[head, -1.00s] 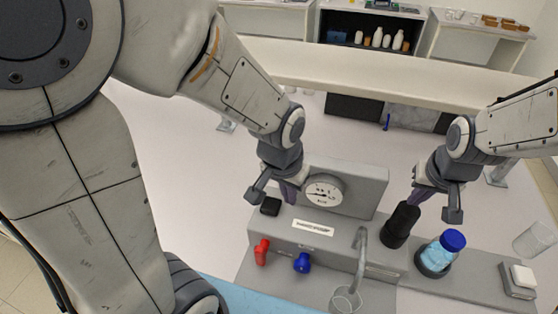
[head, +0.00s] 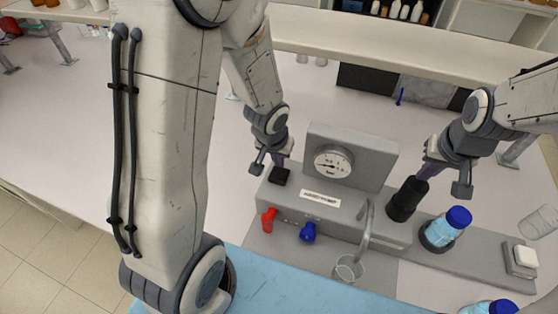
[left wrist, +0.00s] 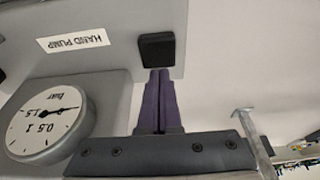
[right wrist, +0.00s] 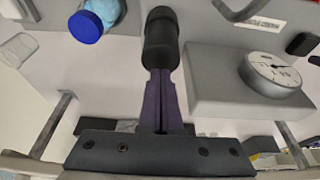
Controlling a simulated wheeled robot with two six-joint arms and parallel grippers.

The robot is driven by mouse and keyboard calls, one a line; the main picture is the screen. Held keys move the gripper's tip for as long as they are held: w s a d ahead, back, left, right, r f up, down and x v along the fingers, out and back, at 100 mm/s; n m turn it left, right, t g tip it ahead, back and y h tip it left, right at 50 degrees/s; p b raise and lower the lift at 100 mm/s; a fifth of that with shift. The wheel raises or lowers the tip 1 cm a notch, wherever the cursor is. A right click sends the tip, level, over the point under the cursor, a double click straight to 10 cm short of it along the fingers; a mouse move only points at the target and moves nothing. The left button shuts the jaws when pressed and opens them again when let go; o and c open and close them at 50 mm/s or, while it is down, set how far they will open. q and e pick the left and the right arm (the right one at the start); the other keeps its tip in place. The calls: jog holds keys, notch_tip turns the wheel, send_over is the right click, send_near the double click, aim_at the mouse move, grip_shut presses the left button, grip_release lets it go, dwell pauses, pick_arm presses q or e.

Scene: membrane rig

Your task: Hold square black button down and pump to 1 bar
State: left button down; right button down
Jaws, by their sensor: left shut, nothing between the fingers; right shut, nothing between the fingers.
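The square black button (head: 279,177) sits on the left end of the grey rig. My left gripper (head: 280,160) is shut and empty, its purple fingertips at the button. In the left wrist view the fingertips (left wrist: 158,72) meet the button's edge (left wrist: 157,48); I cannot tell whether they press it. The black pump cylinder (head: 405,200) stands at the rig's right. My right gripper (head: 426,172) is shut and empty, its tips at the cylinder's top; contact is unclear. The round gauge (head: 334,162) has its needle towards the left of the dial; I cannot read an exact value.
A red knob (head: 269,219) and a blue knob (head: 308,232) are on the rig's front. A bent metal spout (head: 367,228) stands over a clear beaker (head: 348,268).

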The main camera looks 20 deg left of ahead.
pick_arm(q)
jog(key=shift+f, duration=0.3)
jog(key=shift+f, duration=0.15)
dwell(0.3)
pick_arm(e)
jog(key=shift+r, duration=0.15)
jog(key=shift+r, duration=1.85)
jog(key=shift+r, duration=0.1)
